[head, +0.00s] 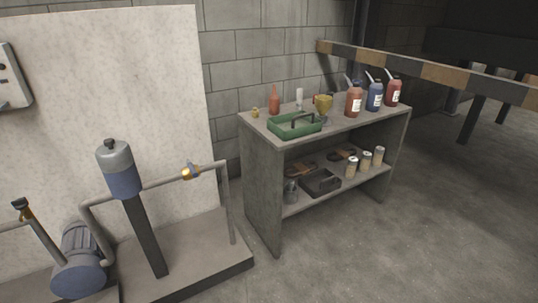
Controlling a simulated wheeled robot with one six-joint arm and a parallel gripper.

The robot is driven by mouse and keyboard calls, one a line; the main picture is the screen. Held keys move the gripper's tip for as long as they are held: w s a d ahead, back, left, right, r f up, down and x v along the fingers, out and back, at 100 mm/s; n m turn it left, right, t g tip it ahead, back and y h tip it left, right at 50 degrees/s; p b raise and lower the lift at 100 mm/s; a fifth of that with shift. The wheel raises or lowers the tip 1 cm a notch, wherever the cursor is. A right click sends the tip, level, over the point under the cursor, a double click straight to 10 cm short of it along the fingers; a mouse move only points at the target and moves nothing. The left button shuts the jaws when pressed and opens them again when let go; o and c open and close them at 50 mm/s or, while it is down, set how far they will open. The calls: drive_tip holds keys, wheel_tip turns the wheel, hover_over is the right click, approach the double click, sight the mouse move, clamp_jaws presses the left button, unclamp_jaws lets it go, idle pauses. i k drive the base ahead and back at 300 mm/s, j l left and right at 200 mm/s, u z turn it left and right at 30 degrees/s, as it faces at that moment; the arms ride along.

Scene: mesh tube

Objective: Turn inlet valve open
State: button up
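In the head view a grey pipe run joins a blue motor or pump (78,262) at the lower left. A small valve with a dark top and an orange-yellow body (23,209) stands at the far left, above the pipe leading to the pump. No label shows which is the inlet valve, and both are too small to tell open from closed. My gripper is not in view.
The pipework stands on a low plinth (205,262) before a pale panel (110,60). A grey shelf unit (262,190) to the right holds a green tray (294,131), bottles and cans. A striped barrier (445,73) runs behind it. The floor (420,240) at the right front is clear.

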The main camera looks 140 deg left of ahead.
sight(190, 165)
drive_tip(key=u, duration=4.7)
drive_tip(key=i+l+u, duration=0.15)
drive_tip(key=u, duration=0.25)
drive_tip(key=l+u, duration=0.4)
drive_tip(key=i+j, duration=0.05)
